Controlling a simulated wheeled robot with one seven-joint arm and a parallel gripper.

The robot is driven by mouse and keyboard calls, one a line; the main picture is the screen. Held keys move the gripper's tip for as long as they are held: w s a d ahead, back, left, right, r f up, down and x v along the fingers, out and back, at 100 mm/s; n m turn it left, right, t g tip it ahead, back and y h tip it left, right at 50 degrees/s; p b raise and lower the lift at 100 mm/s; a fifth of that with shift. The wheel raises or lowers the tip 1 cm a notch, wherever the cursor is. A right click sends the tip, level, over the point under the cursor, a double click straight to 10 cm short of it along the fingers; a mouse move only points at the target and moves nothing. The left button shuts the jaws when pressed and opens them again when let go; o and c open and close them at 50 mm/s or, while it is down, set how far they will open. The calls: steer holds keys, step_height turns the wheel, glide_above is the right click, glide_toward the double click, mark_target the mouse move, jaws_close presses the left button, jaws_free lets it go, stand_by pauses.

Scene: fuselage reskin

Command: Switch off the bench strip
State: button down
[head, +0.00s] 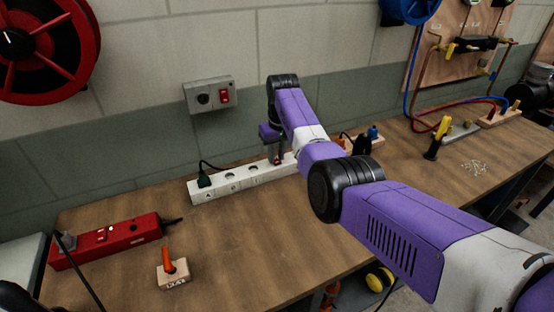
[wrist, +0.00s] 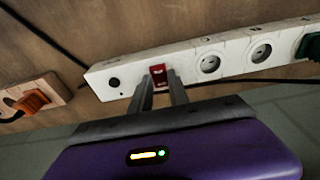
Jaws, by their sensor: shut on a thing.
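The white bench strip (head: 232,183) lies on the wooden bench along the wall, with a green plug (head: 204,180) in its left socket. In the wrist view the strip (wrist: 225,57) shows round sockets, a red rocker switch (wrist: 158,73) and a black round part near its end. My gripper (head: 277,160) reaches down to the strip from above, towards its right part. In the wrist view my gripper (wrist: 161,80) has its two fingertips at the red switch, shut on it. The fingertips partly cover the switch, and its rocker position cannot be told.
A wall box (head: 210,96) with a red switch is above the strip. A red strip (head: 105,242) and a wooden block with an orange plug (head: 173,273) lie at the left. A yellow-handled tool (head: 439,136) stands at the right. The bench's front middle is clear.

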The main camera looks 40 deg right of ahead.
mark_target(278, 162)
stand_by(0.4)
steer(key=c, duration=1.2)
jaws_free()
steer(key=shift+c, duration=0.2)
steer(key=shift+r, duration=0.1)
step_height(278, 162, up, 8)
steer(key=shift+s+a+f+b, duration=0.2)
steer(key=shift+s+b, duration=0.1)
steer(key=shift+s, duration=0.15)
steer(key=shift+d, duration=0.1)
